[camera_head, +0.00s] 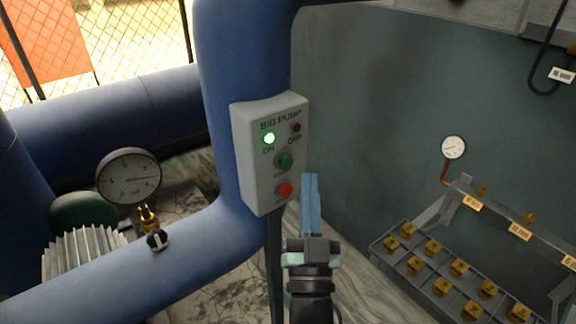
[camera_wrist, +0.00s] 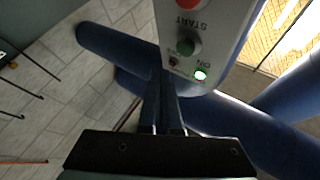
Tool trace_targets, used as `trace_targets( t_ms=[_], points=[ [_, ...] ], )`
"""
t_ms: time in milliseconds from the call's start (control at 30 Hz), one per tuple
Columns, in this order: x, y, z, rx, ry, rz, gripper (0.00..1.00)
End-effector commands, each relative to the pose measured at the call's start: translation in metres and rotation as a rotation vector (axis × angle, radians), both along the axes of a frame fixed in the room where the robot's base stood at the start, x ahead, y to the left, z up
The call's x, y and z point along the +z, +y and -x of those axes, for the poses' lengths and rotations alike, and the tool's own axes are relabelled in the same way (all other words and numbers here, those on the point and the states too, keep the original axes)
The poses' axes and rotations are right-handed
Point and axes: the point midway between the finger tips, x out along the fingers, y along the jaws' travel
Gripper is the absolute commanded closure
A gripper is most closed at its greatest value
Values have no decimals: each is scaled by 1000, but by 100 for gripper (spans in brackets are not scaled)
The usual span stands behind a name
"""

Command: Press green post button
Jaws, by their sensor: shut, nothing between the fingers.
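The grey-white control box marked "BIG PUMP" (camera_head: 262,180) is mounted on the blue pipe post. Its green button (camera_head: 284,161) sits mid-panel, above a red button (camera_head: 285,190). A lit green lamp (camera_head: 269,138) and a dark red lamp (camera_head: 296,127) are at the top. My gripper (camera_head: 310,178) is shut and empty, its fingers upright just right of the box. In the wrist view, the green button (camera_wrist: 186,47) shows beyond the fingers (camera_wrist: 165,82). The fingertips look close to the box's edge; I see no contact with the button.
At right, a metal rack (camera_head: 385,246) holds several brass pieces below a second gauge (camera_head: 453,147). A mesh fence (camera_head: 130,40) stands behind.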

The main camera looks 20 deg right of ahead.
Motion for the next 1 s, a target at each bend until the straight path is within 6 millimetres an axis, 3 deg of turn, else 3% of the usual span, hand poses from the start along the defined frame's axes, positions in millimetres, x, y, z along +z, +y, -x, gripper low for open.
trace_targets(
  t_ms=[300, 900, 1000],
  points=[
    [0, -8, 23, -1, -1, 1, 100],
    [1, -8, 23, 1, -1, 1, 100],
    [16, -4, 19, 5, -12, 10, 100]
  ],
)
